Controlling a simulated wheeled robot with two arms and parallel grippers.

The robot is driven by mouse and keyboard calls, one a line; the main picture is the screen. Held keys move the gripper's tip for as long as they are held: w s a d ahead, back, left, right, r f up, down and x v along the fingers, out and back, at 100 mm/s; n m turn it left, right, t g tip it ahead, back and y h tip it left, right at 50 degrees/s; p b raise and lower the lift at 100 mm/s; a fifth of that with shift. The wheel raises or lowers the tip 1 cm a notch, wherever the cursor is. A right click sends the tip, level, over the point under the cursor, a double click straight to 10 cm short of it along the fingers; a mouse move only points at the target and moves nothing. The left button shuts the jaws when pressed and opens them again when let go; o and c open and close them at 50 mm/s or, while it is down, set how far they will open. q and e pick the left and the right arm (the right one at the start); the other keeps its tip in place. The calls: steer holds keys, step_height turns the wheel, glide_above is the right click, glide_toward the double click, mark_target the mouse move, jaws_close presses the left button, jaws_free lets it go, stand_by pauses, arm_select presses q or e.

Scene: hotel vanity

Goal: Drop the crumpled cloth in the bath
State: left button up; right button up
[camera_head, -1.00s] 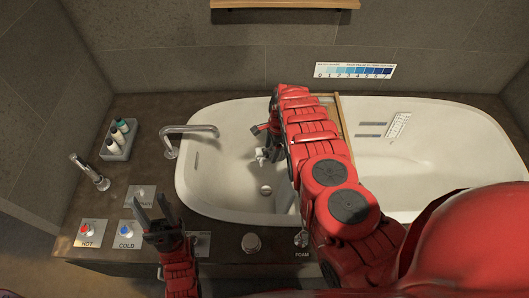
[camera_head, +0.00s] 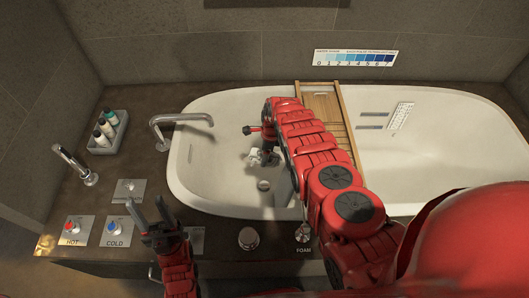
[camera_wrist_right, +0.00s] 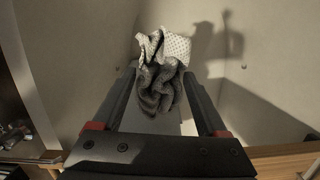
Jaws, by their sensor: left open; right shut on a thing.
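The crumpled cloth (camera_wrist_right: 160,75) is grey and white, and it is bunched between the fingers of my right gripper (camera_wrist_right: 165,85) in the right wrist view. In the head view the cloth (camera_head: 255,157) shows small and pale over the left part of the white bath (camera_head: 215,180). My right gripper (camera_head: 266,155) is shut on it, inside the outline of the bath. I cannot tell how high the cloth is above the bath floor. My left gripper (camera_head: 152,212) is open and empty over the counter in front of the bath.
A wooden bath tray (camera_head: 345,112) lies across the bath behind my right arm. A curved spout (camera_head: 182,119) reaches over the left rim. A box of small bottles (camera_head: 108,131), a second tap (camera_head: 76,165), hot (camera_head: 74,228) and cold (camera_head: 112,230) buttons and a knob (camera_head: 249,238) are on the counter.

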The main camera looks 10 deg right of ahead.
step_height(320, 180, down, 14)
steer(key=b, duration=1.2)
steer(key=shift+b, duration=0.3)
steer(key=o, duration=1.2)
steer(key=shift+o, duration=0.2)
steer(key=r+p, duration=0.2)
steer(key=r, duration=0.3)
steer(key=d+r+p, duration=0.1)
steer(key=r, duration=0.5)
steer(key=d+r+p, duration=0.1)
steer(key=r+p, duration=0.1)
steer(key=r, duration=0.4)
steer(key=shift+s+d+r+p, duration=0.1)
steer(key=shift+s+d+p, duration=0.2)
steer(key=shift+s, duration=0.1)
